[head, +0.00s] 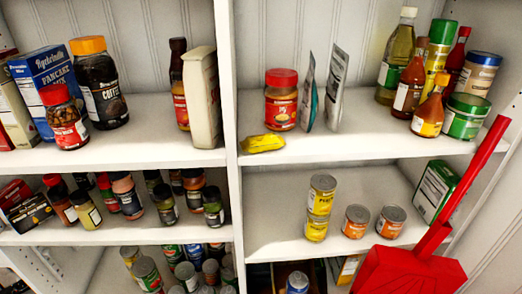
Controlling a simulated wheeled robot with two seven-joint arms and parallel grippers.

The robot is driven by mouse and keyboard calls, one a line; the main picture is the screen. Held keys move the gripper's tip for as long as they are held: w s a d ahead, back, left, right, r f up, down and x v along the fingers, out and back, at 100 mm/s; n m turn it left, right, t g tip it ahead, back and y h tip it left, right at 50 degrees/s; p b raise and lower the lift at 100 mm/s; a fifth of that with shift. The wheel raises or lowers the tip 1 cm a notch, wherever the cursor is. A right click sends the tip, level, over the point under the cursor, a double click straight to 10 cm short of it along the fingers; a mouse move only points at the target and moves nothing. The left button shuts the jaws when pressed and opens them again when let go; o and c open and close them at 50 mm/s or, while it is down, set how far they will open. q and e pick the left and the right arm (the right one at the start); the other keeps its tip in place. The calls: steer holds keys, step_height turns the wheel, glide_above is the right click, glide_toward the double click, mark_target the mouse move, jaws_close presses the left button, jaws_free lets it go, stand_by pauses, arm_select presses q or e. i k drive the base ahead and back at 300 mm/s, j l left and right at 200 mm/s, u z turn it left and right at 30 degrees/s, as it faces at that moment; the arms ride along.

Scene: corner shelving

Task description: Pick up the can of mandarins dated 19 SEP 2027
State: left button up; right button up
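Two short cans with orange labels, a left one (355,222) and a right one (390,222), stand side by side on the middle right shelf (275,215). They may be the mandarins, but their labels are too small to read. No date can be read on any can. To their left, a yellow-labelled can (321,195) is stacked on another yellow can (316,229). Neither of my grippers is in view.
A red dustpan-like tool (415,265) with a long handle stands in front of the right shelf end, close to the right orange can. A green-and-white box (436,190) is behind it. Several cans (147,273) crowd the lower left shelf. The middle right shelf's left part is clear.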

mark_target(357, 217)
steer(key=j+z, duration=1.2)
steer(key=k+j, duration=0.05)
